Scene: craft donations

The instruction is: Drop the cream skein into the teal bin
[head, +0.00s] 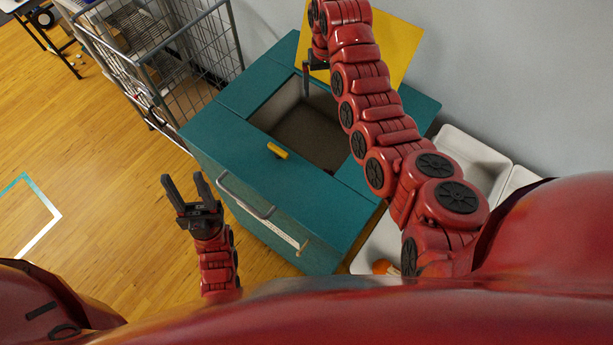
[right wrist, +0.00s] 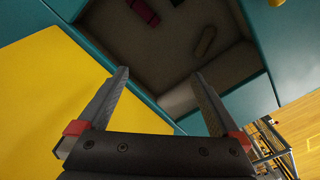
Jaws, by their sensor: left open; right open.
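The teal bin (head: 222,136) stands against the wall, with a square opening in its top and a yellow flap (head: 398,42) raised behind it. My right gripper (head: 306,82) is over the far left part of the opening. In the right wrist view its fingers (right wrist: 160,85) are spread, with nothing between them, pointing into the opening. Inside lie a magenta item (right wrist: 145,12) and a dim, tan, elongated item (right wrist: 206,40); I cannot tell whether the tan one is the cream skein. My left gripper (head: 187,188) is open and empty, left of the bin's front.
A wire cage cart (head: 190,62) stands left of the bin. White trays (head: 470,165) are at its right, partly hidden by my arm, with an orange item (head: 383,267) near the front one. A yellow handle (head: 278,151) sits on the bin top.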

